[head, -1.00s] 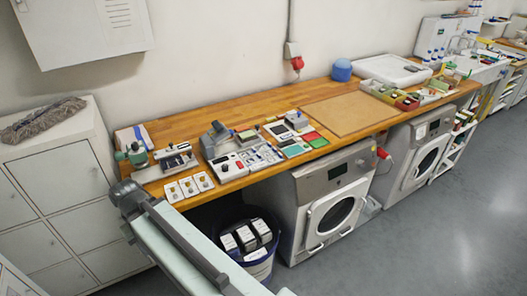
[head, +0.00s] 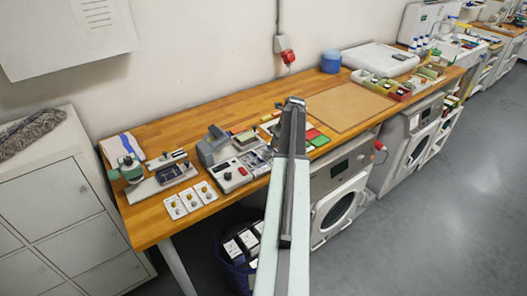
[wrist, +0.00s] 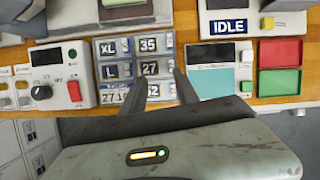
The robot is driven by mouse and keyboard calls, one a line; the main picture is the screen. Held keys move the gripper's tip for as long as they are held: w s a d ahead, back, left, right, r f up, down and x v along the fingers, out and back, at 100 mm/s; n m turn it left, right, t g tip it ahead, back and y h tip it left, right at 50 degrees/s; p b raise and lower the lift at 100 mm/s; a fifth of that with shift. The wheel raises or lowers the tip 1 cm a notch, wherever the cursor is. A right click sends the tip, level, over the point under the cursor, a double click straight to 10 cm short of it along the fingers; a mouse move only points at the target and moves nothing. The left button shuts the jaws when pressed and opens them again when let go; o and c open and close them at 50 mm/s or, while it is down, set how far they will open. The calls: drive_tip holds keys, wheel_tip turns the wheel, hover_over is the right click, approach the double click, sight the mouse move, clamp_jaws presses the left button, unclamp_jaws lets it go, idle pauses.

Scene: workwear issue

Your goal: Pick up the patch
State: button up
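Several flat patches with size marks lie in a rack in the wrist view, among them an XL patch (wrist: 107,47), a 35 patch (wrist: 148,43), an L patch (wrist: 112,70) and a 27 patch (wrist: 151,67). I cannot tell which one the task means. My gripper (wrist: 166,88) is open, its two dark fingers apart and pointing at the rack's lower right part. In the head view my gripper (head: 293,102) is over the bench, and my arm hides part of the rack.
Left of the rack is a device with a black knob (wrist: 40,88) and a red switch. A brown board (head: 350,107) lies farther right on the wooden bench.

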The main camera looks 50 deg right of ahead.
sight(276, 150)
drive_tip(key=shift+s+d+r+m, duration=0.1)
drive_tip(key=shift+s+d+m, duration=0.25)
drive_tip(key=shift+d, duration=0.25)
drive_tip(key=shift+s+d+m, duration=0.25)
drive_tip(key=shift+d+m, duration=0.1)
drive_tip(key=shift+d, duration=0.2)
drive_tip(key=b+x, duration=0.7)
drive_tip(key=x, duration=0.1)
drive_tip(key=shift+a+b, duration=0.1)
drive_tip(key=shift+b, duration=0.2)
drive_tip(key=shift+r, duration=0.2)
clamp_jaws()
